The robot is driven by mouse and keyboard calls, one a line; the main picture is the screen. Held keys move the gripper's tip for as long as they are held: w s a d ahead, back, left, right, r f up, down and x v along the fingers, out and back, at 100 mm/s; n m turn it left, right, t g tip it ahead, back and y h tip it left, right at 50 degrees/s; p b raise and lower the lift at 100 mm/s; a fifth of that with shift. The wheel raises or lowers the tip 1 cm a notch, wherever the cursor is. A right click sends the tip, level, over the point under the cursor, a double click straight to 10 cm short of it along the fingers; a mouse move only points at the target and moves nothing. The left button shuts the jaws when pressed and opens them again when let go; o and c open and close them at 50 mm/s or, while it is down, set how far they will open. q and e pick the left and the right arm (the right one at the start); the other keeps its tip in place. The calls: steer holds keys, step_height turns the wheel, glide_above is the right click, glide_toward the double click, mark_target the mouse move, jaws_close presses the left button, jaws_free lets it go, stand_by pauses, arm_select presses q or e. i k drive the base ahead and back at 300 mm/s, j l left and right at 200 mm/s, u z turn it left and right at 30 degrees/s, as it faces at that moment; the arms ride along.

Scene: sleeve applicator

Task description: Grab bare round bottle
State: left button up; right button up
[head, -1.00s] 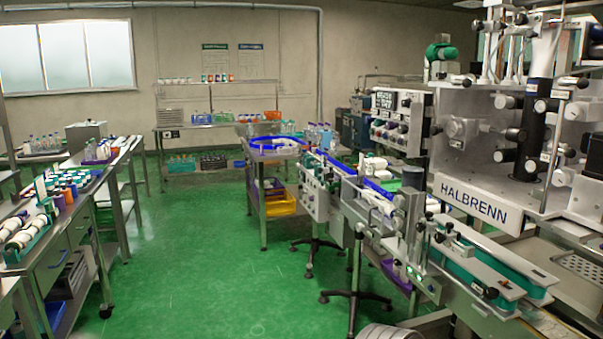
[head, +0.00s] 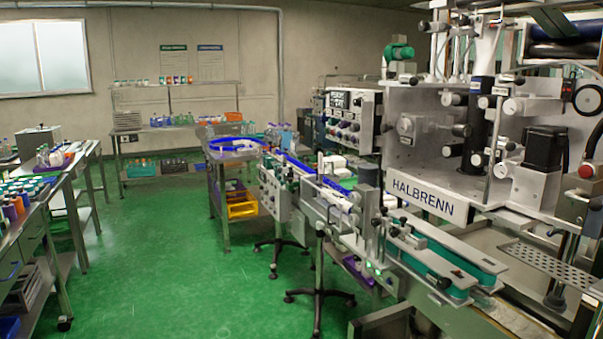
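No bare round bottle can be singled out at this distance. Many small bottles (head: 56,157) stand on the left benches, too small to tell bare from sleeved. More bottles stand in trays on the back bench, and others (head: 280,133) at the far end of the conveyor. Neither of my grippers is in view.
The sleeve machine marked HALBRENN (head: 423,196) and its conveyor (head: 420,250) fill the right side. A steel bench (head: 35,240) runs along the left. A shelved back bench (head: 180,130) stands at the wall. The green floor (head: 170,270) between them is clear.

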mark_target(329, 172)
steer(key=u, duration=0.95)
steer(key=i, duration=7.2)
steer(key=z, duration=4.15)
